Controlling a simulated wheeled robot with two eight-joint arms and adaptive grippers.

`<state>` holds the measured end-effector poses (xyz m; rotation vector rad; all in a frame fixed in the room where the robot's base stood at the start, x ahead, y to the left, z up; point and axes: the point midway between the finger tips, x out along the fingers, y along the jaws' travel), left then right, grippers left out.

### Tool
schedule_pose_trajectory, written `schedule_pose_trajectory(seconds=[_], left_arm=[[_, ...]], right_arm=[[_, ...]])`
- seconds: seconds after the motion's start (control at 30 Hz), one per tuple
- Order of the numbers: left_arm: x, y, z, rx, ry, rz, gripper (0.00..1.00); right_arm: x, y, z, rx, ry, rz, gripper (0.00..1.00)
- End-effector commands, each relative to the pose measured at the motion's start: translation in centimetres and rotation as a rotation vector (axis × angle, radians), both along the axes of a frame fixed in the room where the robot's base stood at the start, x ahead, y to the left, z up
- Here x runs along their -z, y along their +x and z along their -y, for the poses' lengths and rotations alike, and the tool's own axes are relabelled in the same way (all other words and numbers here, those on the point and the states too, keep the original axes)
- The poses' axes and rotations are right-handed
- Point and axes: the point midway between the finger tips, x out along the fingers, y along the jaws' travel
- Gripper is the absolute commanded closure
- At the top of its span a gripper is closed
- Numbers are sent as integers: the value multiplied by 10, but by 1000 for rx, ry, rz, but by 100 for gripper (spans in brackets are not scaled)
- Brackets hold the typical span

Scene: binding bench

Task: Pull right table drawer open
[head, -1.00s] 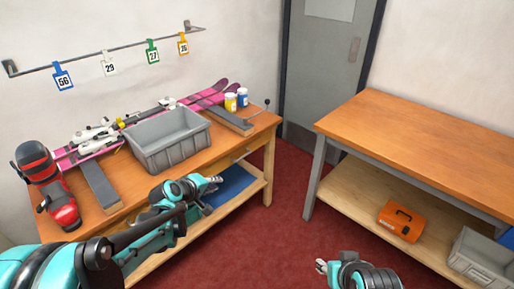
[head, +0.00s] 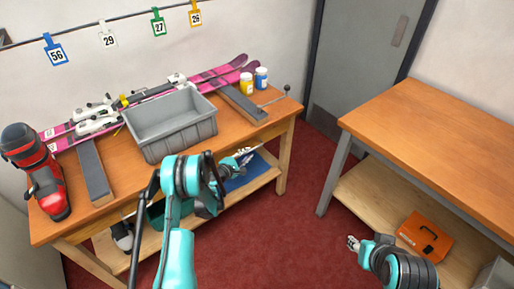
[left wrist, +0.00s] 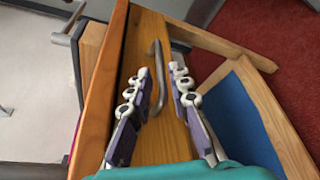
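The bench's right drawer front (left wrist: 150,35) is plain light wood under the orange tabletop edge, with a curved metal handle (left wrist: 157,77). No gap around the drawer front can be made out. My left gripper (left wrist: 161,84) is open in the left wrist view. In the head view my left gripper (head: 246,155) is at the bench's front, right of the middle, and hides the handle. My right gripper (head: 353,243) hangs over the floor, away from the bench; its fingers are too small to judge.
The wooden bench (head: 245,133) bears a grey bin (head: 170,125), pink skis (head: 225,72), a red boot (head: 45,180) and two small jars. A lower shelf with a blue mat (head: 247,178) lies below. Another table (head: 440,130) stands right. Red floor between is clear.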

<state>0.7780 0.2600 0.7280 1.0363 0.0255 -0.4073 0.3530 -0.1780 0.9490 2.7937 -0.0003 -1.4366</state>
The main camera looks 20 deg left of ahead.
Motion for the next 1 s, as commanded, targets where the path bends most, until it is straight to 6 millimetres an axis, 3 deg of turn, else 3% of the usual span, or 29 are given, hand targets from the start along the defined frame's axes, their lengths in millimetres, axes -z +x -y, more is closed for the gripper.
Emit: schedule_pose_trajectory(seconds=[0.2, 0.4, 0.7, 0.8, 1.0], left_arm=[[11, 35, 13, 2, 2, -1, 81], [14, 53, 19, 2, 3, 0, 81], [13, 56, 20, 2, 3, -1, 81], [13, 56, 20, 2, 3, -1, 100], [13, 56, 20, 2, 3, -1, 100]], right_arm=[[15, 0, 0, 0, 0, 0, 60], [20, 0, 0, 0, 0, 0, 60], [20, 0, 0, 0, 0, 0, 60], [20, 0, 0, 0, 0, 0, 60], [20, 0, 0, 0, 0, 0, 60]])
